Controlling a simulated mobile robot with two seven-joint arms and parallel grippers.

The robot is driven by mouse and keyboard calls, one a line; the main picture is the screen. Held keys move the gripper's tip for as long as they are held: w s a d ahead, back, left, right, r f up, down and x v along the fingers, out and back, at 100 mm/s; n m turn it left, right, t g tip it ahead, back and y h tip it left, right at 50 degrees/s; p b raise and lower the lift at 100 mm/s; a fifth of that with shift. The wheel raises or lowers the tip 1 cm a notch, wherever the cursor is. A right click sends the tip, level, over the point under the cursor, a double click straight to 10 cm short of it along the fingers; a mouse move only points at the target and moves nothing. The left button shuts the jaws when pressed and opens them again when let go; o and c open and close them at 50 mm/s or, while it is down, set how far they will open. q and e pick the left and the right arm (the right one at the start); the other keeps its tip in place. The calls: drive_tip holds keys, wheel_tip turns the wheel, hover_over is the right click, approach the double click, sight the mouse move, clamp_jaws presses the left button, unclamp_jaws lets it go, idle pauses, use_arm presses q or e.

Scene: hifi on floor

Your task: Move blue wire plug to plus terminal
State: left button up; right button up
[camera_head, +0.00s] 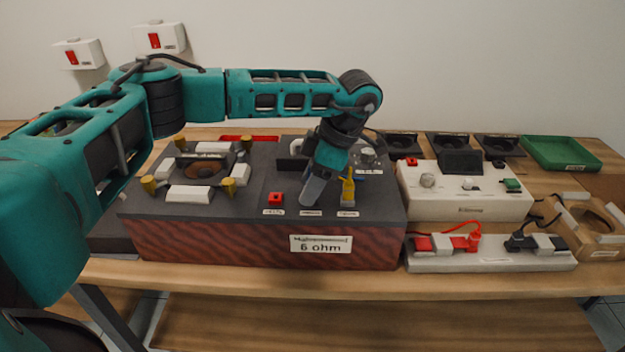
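A dark box (235,240) with a wood-grain front and a "6 ohm" label stands on the bench. Its top has a red terminal (276,198) and a yellow terminal (348,190), with small white labels along the front edge. My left gripper (314,192) points down between these two terminals, its grey tips low over the middle label. I cannot tell whether its fingers are open or shut, or whether they hold anything. I cannot make out a blue wire plug; the spot behind the fingers is hidden. Which terminal is plus is too small to read. My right gripper is not in view.
A white device (465,207) with knobs stands to the right, behind a white power strip (490,262) with red and black plugs. A green tray (560,153) and a brown open frame (590,228) are farther right. My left arm spans the box's left part.

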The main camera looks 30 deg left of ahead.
use_arm(q)
clamp_jaws()
drive_tip(key=shift+c, duration=2.4)
unclamp_jaws()
clamp_jaws()
drive_tip(key=shift+r+p, duration=0.5)
drive_tip(key=shift+r, duration=0.1)
drive_tip(key=shift+r+p, duration=1.4)
drive_tip(key=shift+r, duration=0.25)
